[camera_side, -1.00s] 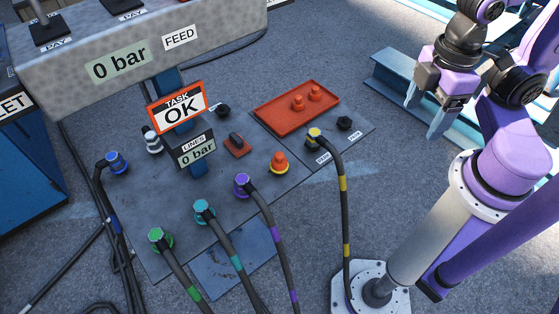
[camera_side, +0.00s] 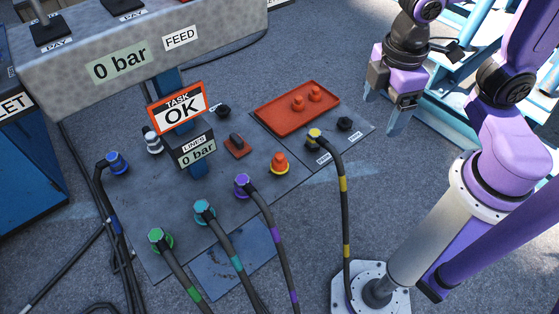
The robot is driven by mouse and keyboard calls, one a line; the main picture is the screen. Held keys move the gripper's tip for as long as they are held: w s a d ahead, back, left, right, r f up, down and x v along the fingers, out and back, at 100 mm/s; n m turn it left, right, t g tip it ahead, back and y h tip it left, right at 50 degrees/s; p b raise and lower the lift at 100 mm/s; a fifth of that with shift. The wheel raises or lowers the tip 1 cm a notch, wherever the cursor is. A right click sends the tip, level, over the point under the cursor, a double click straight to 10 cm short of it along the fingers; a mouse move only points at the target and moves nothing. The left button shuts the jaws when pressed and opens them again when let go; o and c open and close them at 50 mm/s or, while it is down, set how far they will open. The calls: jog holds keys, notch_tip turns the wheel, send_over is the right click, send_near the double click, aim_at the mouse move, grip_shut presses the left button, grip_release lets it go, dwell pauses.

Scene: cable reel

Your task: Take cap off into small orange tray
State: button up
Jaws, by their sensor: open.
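An orange cap (camera_side: 280,161) sits upright on a yellow-ringed port on the grey plate, right of the purple connector.
A yellow-banded hose (camera_side: 343,190) rises to a plug in front of the tray. Green (camera_side: 159,240), cyan (camera_side: 204,211) and purple (camera_side: 243,186) hose connectors line the plate's front. A sign reading TASK OK (camera_side: 178,109) stands mid-plate, over a 0 bar display (camera_side: 196,151).

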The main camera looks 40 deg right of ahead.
jog(key=w+a+f+n+h, duration=0.1)
jog(key=w+a+f, duration=0.15)
jog(key=w, duration=0.25)
jog(key=w+a+f, duration=0.1)
jog(key=w+a, duration=0.2)
jog(key=w, duration=0.1)
jog(key=n+h, duration=0.3)
jog(key=n, duration=0.1)
send_over(278, 156)
jog(key=a, duration=0.7)
notch_tip(278, 156, down, 18)
jog(key=x, duration=1.2)
jog(key=shift+s+d, duration=0.2)
jog(key=shift+d, duration=0.05)
jog(key=shift+d+x, duration=0.2)
jog(key=shift+x, duration=2.4)
jog(key=shift+s, duration=0.1)
jog(key=c, duration=1.2)
jog(key=shift+r, duration=0.1)
